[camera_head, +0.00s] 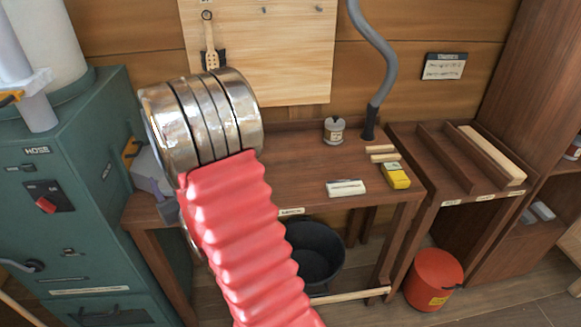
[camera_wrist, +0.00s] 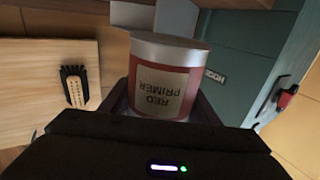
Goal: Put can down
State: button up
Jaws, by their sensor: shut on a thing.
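A can labelled "RED PRIMER" (camera_wrist: 165,75), with a red band, a cream label and a silver end, shows in the wrist view. Its label reads upside down there. My gripper (camera_wrist: 160,105) is shut on it, with dark fingers at both sides of the can. In the head view my arm hides most of the gripper and I cannot make out the can. The wooden workbench (camera_head: 290,170) lies beyond my arm in the head view. I cannot tell how far the can is from the bench top.
A brush (camera_head: 210,45) hangs on the board behind. A green cabinet (camera_head: 70,180) stands left.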

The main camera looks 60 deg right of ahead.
jog(key=s+d+r+m+h, duration=0.1)
jog(key=s+d, duration=0.3)
jog(key=d, duration=0.5)
jog(key=s+d+r+m+g+h, duration=0.1)
jog(key=s+d, duration=0.4)
jog(key=d, duration=0.5)
jog(key=s+d+r+m+g+h, duration=0.1)
jog(key=s+d+h, duration=0.1)
jog(key=s+d, duration=0.3)
jog(key=d, duration=0.4)
jog(key=shift+s+d+r+h, duration=0.2)
jog(key=shift+d+r+h, duration=0.1)
jog(key=shift+d+r, duration=0.05)
jog(key=shift+f, duration=0.1)
jog(key=shift+f, duration=2.85)
send_over(272, 179)
jog(key=shift+f, duration=2.1)
jog(key=shift+f, duration=0.1)
